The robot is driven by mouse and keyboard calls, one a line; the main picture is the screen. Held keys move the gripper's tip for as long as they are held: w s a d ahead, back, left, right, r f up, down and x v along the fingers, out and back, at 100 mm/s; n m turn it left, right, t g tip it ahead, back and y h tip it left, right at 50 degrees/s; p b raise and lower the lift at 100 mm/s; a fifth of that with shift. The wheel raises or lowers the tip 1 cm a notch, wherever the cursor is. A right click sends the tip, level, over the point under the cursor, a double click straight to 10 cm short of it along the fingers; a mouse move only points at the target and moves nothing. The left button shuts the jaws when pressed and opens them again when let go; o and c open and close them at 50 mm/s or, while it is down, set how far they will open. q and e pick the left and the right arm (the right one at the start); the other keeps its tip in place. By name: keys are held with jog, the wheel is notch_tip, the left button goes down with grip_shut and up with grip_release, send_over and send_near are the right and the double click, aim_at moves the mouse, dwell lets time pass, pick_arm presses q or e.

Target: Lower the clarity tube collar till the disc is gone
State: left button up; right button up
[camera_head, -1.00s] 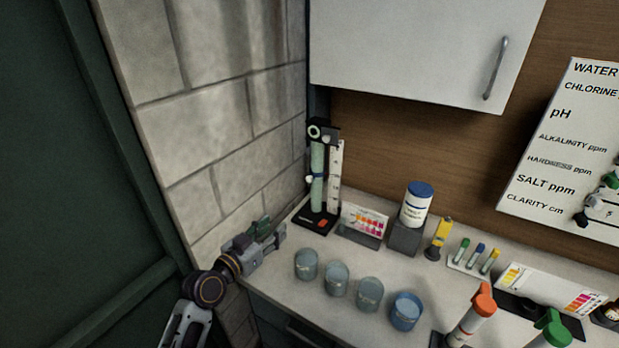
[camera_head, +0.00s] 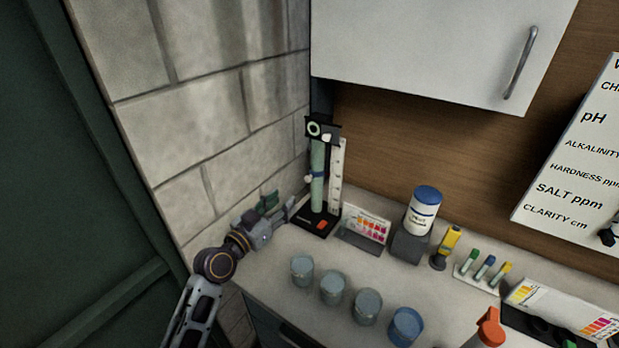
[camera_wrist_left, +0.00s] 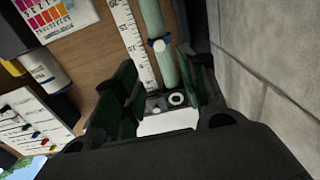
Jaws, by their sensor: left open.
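The clarity tube (camera_head: 317,185) is a pale green upright cylinder on a black base (camera_head: 318,224) in the back corner of the counter. A black top piece (camera_head: 322,130) carries a pale ring. My left gripper (camera_head: 283,211) is open, low and to the left of the tube. In the left wrist view the tube (camera_wrist_left: 152,20) and collar knob (camera_wrist_left: 158,45) show between and beyond the open fingers (camera_wrist_left: 155,85). My right gripper is not in view.
A colour chart card (camera_head: 365,229), a blue-lidded jar (camera_head: 424,211) and a yellow device (camera_head: 447,246) stand right of the tube. Several cups (camera_head: 333,287) line the counter front. The stone wall (camera_head: 240,130) is close on the left; a white cabinet (camera_head: 430,50) hangs above.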

aim_at(307, 179)
pick_arm(q)
jog(key=shift+s, duration=0.1)
jog(key=shift+p+x, duration=0.85)
jog(key=shift+x, duration=3.3)
jog(key=shift+p+x, duration=0.4)
jog(key=shift+x, duration=2.4)
grip_shut()
